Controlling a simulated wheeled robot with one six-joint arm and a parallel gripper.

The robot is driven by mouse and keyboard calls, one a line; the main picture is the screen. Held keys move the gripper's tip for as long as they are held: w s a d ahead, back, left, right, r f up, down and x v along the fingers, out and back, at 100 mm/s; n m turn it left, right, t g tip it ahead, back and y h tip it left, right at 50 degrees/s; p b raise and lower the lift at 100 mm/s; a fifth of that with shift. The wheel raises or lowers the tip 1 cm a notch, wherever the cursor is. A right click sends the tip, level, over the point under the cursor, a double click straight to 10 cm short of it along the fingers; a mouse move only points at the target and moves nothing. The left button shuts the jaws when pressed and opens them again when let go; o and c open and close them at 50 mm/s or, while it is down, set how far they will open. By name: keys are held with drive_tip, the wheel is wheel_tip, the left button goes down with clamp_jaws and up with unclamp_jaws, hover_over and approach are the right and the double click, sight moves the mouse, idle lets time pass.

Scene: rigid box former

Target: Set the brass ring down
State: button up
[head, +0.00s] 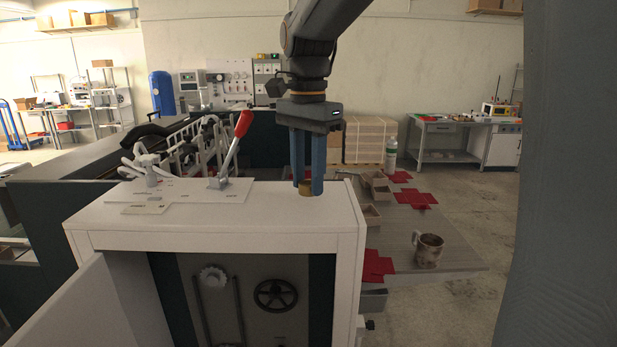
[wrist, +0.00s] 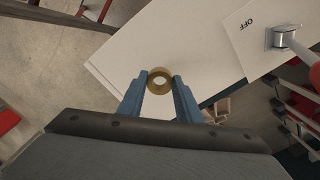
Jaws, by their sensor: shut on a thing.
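The brass ring (head: 306,188) is a short gold-brown band between the fingertips of my gripper (head: 307,190). In the head view it is at or just above the white top of the cabinet (head: 275,213), near its right edge; I cannot tell whether it touches the top. In the wrist view the ring (wrist: 160,80) shows its open hole, with the blue fingers of my gripper (wrist: 160,82) shut on it from both sides. The white top (wrist: 130,60) lies beneath it.
A red-handled lever (head: 236,148) stands on the cabinet top to the left, with a plate marked OFF (wrist: 252,30) beside it. A side table (head: 455,258) at the right holds a mug (head: 428,250), small open boxes (head: 371,216) and red flat pieces (head: 376,266).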

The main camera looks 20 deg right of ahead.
sight(309, 183)
drive_tip(key=shift+f, duration=0.7)
drive_tip(key=shift+f, duration=0.1)
drive_tip(key=o, duration=1.1)
wheel_tip(309, 183, up, 12)
drive_tip(key=b, duration=0.4)
